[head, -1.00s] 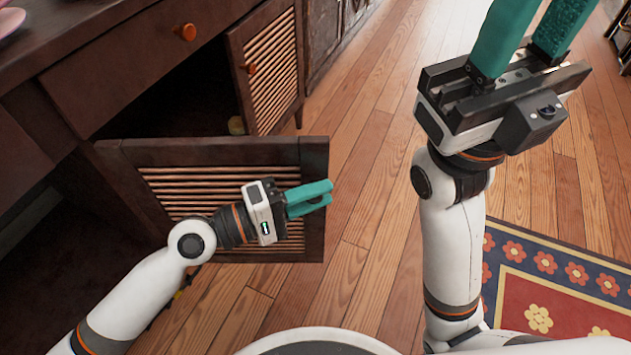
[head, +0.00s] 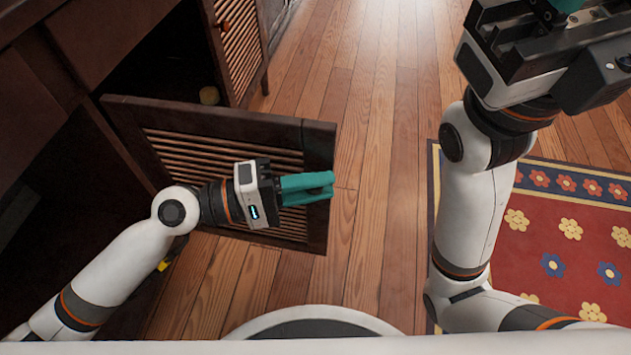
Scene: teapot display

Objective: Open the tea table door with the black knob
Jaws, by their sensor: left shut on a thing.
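The slatted wooden tea table door (head: 215,121) stands swung out from the cabinet at the left, with dark space behind it. My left gripper (head: 318,187) is in front of the door's right-hand frame. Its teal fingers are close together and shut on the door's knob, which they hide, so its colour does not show. My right gripper (head: 565,6) is at the upper right, well away from the door. Its fingers are almost wholly cut off by the top edge.
Bare wooden floor (head: 380,180) lies to the right of the near door. A patterned red and blue rug (head: 590,265) lies at the lower right.

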